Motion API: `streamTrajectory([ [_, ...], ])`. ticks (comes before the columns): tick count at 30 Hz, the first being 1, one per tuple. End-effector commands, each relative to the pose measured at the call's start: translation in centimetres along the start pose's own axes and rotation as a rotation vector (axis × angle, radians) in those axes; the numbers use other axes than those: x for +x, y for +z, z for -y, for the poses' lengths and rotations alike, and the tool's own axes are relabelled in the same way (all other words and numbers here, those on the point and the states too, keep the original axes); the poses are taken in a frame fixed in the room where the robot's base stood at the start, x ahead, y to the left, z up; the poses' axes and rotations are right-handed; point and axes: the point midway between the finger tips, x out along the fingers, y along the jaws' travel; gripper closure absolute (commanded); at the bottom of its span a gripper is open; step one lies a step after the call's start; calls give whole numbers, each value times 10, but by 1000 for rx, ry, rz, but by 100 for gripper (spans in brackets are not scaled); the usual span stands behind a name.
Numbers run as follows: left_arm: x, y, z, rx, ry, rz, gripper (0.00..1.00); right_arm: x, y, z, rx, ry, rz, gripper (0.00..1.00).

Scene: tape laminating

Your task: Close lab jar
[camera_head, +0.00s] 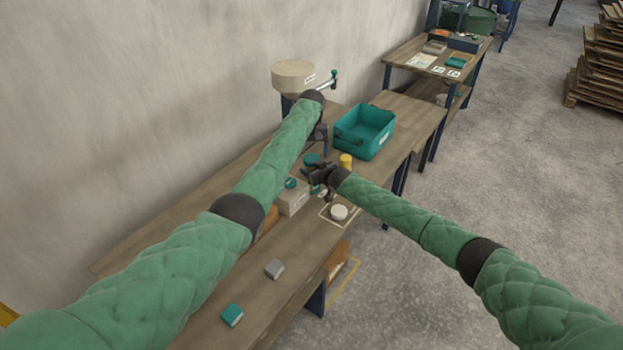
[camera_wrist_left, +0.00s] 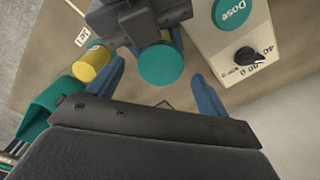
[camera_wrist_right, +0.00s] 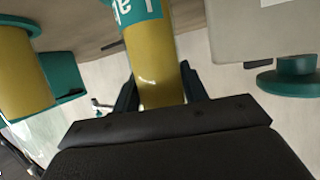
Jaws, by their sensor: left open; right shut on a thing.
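The lab jar (camera_wrist_right: 155,62) is a yellow cylinder with a teal printed label, between my right fingers in the right wrist view. My right gripper (camera_head: 322,178) is shut on it beside the grey dispenser box. A round teal disc (camera_wrist_left: 160,66) shows at its top in the left wrist view; it also shows in the head view (camera_head: 312,158). I cannot tell whether the disc is a seated lid. My left gripper (camera_wrist_left: 160,90) is open above, its blue fingers apart on either side of the disc.
The grey box (camera_wrist_left: 228,38) with a teal Dose button and a black dial stands close by. Another yellow cylinder (camera_head: 346,160) stands near the teal bin (camera_head: 364,132). A white round piece (camera_head: 339,212) lies on a marked square.

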Motion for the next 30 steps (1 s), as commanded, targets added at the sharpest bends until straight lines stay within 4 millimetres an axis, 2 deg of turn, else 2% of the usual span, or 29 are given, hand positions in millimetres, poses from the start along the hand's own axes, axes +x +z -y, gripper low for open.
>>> streamTrajectory([
  [3, -24, -1, 0, 0, 1, -3, 21, 0, 0, 0, 0, 0, 0, 100],
  [9, -61, -1, 0, 1, 0, -1, 21, 0, 0, 0, 0, 0, 0, 100],
  [15, -86, -1, 0, 0, 0, 0, 21, 0, 0, 0, 0, 0, 0, 100],
  [20, -94, -1, 0, 0, 0, 0, 21, 0, 0, 0, 0, 0, 0, 100],
  [28, -94, 0, 0, 0, -1, 1, 21, 0, 0, 0, 0, 0, 0, 100],
  [29, -94, 0, 0, 0, -1, 1, 21, 0, 0, 0, 0, 0, 0, 55],
  [30, -94, 0, 0, 0, -1, 1, 21, 0, 0, 0, 0, 0, 0, 47],
])
